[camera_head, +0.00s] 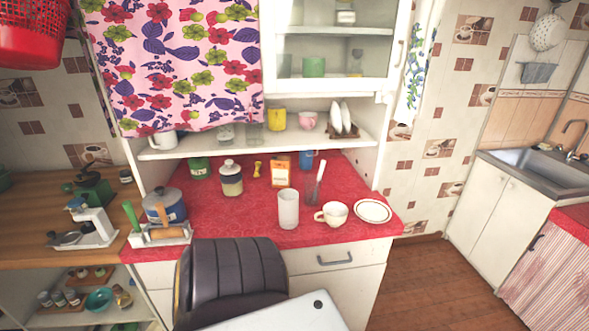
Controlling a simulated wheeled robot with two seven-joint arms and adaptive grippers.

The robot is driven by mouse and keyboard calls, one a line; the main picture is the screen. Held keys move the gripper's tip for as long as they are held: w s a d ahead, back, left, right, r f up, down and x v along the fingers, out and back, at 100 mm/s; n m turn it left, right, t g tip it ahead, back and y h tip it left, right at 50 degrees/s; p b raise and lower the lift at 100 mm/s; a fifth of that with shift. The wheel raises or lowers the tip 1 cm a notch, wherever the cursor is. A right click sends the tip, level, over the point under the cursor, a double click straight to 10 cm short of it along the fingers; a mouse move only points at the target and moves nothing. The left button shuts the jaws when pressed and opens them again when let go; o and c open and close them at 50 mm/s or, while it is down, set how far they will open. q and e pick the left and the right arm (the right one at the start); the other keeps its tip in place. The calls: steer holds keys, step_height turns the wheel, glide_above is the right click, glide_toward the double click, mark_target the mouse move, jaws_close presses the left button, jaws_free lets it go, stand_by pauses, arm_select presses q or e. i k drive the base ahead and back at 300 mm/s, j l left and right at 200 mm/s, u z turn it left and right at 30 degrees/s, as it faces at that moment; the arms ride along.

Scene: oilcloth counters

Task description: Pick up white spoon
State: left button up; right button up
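I cannot make out a white spoon for certain. A small white rack (160,236) with utensils, one green-handled, sits at the counter's left front corner. Neither of my grippers is in view.
A tall white cup (288,208), a cream mug (333,214) and a white plate (373,211) stand near the counter's front right. Jars and a blue pot (165,206) stand further left. A dark chair (232,275) blocks the counter's front. Brown floor (440,285) is clear at right.

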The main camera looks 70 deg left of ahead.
mark_target(322, 167)
steer(key=u, duration=2.1)
